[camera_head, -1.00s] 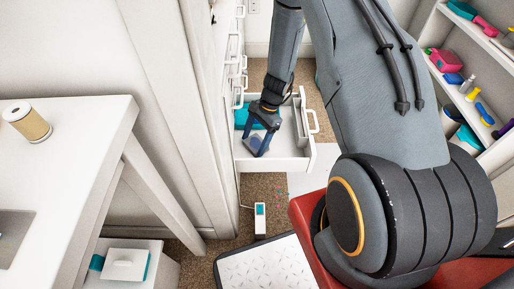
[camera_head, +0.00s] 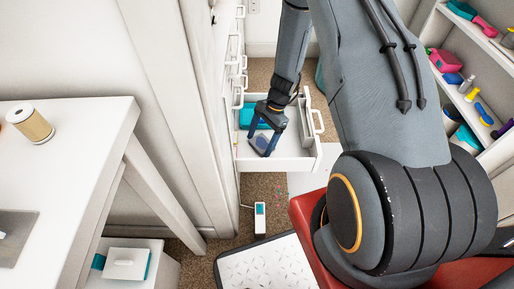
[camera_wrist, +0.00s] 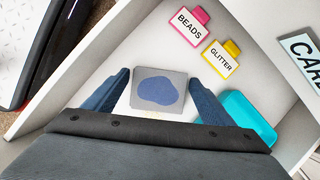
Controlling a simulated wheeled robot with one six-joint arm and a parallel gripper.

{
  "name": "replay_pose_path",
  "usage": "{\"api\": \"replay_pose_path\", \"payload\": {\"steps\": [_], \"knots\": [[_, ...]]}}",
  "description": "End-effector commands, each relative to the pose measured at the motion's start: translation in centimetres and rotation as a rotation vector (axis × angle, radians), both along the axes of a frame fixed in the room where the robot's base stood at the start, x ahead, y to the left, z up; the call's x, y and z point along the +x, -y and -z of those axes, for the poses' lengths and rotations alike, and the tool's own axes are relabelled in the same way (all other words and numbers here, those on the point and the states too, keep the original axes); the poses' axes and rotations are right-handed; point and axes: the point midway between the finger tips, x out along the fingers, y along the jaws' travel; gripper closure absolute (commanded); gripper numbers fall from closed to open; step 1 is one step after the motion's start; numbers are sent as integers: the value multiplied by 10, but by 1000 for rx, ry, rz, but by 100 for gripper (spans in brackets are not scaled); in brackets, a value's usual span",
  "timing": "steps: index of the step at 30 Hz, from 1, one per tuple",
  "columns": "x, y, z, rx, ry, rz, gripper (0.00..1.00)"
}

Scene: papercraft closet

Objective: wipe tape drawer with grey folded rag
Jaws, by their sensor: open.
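The open white drawer (camera_head: 303,163) is pulled out from the cabinet. In the wrist view its pale floor (camera_wrist: 175,40) surrounds a grey square folded rag (camera_wrist: 140,97) with a dark blue patch on top. My gripper (camera_wrist: 159,78) is open, with one blue finger on each side of the rag. In the head view, my gripper (camera_head: 257,142) reaches down into the drawer, with the rag (camera_head: 264,146) at its fingers. I cannot tell whether the fingers touch the rag. No tape label shows in the wrist view.
A teal container (camera_wrist: 250,117) lies in the drawer beside my right finger. Pink "BEADS" (camera_wrist: 188,27) and yellow "GLITTER" (camera_wrist: 221,59) tags lie beyond the rag. The drawer walls are close around. A white desk (camera_head: 75,125) stands left, shelves (camera_head: 470,75) right.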

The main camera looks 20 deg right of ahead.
Motion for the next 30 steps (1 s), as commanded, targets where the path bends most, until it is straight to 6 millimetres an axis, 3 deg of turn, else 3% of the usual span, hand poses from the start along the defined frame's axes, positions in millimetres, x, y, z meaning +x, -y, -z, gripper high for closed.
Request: {"api": "replay_pose_path", "payload": {"steps": [22,27,30], "knots": [[0,0,-7,0,0,0,23],[0,0,-7,0,0,0,50],[0,0,-7,0,0,0,52]]}}
